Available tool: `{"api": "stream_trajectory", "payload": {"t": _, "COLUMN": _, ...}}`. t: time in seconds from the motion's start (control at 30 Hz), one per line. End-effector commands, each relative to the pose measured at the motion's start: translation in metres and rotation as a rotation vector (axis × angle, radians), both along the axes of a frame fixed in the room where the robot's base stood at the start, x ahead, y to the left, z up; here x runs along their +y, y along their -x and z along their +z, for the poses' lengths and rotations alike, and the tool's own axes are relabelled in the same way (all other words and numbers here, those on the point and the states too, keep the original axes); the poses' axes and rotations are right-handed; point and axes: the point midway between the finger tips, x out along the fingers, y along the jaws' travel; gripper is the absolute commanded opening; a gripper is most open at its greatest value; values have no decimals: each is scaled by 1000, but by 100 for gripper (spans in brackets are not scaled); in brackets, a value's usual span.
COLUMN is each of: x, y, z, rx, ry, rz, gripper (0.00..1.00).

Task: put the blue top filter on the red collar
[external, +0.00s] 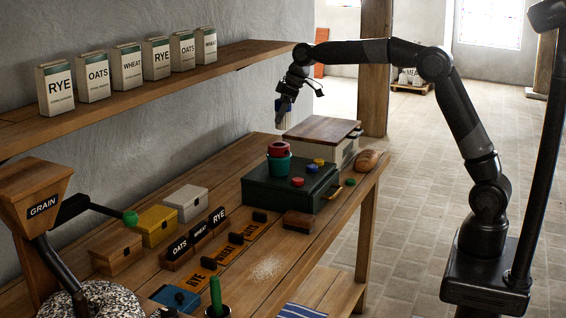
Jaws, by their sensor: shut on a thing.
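My gripper (286,104) is shut on a small blue and pale thing (280,107), which looks like the blue top filter. It hangs in the air above the dark green box, and the fingers partly hide it. The red collar (278,148) sits on top of a green cup (279,165), which stands on the dark green box (262,189). The held filter is above the collar and apart from it, with a clear gap between them.
Red, blue and yellow round pieces lie near the cup. A wooden-lidded box (321,129) and a bread loaf (366,160) are behind. A shelf (236,56) with several grain cartons runs along the wall. Small boxes and name blocks fill the bench's left side.

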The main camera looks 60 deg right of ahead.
Motion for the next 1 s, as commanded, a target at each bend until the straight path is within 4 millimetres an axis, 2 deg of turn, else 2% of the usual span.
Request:
{"api": "stream_trajectory", "payload": {"t": 0.03, "x": 7, "y": -4, "z": -5, "rx": 0, "ry": 0, "rz": 1, "gripper": 24}}
{"api": "stream_trajectory", "payload": {"t": 0.17, "x": 15, "y": -9, "z": -11, "rx": -1, "ry": 2, "rz": -1, "gripper": 24}}
{"api": "stream_trajectory", "payload": {"t": 0.27, "x": 17, "y": -10, "z": -16, "rx": 0, "ry": 0, "rz": -1, "gripper": 24}}
{"api": "stream_trajectory", "payload": {"t": 0.53, "x": 16, "y": -9, "z": -50, "rx": 0, "ry": 0, "rz": -1, "gripper": 24}}
{"api": "stream_trajectory", "payload": {"t": 0.9, "x": 16, "y": -9, "z": -55, "rx": 0, "ry": 0, "rz": -1, "gripper": 24}}
{"api": "stream_trajectory", "payload": {"t": 0.93, "x": 16, "y": -9, "z": -54, "rx": 0, "ry": 0, "rz": -1, "gripper": 51}}
{"api": "stream_trajectory", "payload": {"t": 1.0, "x": 16, "y": -9, "z": -54, "rx": 0, "ry": 0, "rz": -1, "gripper": 57}}
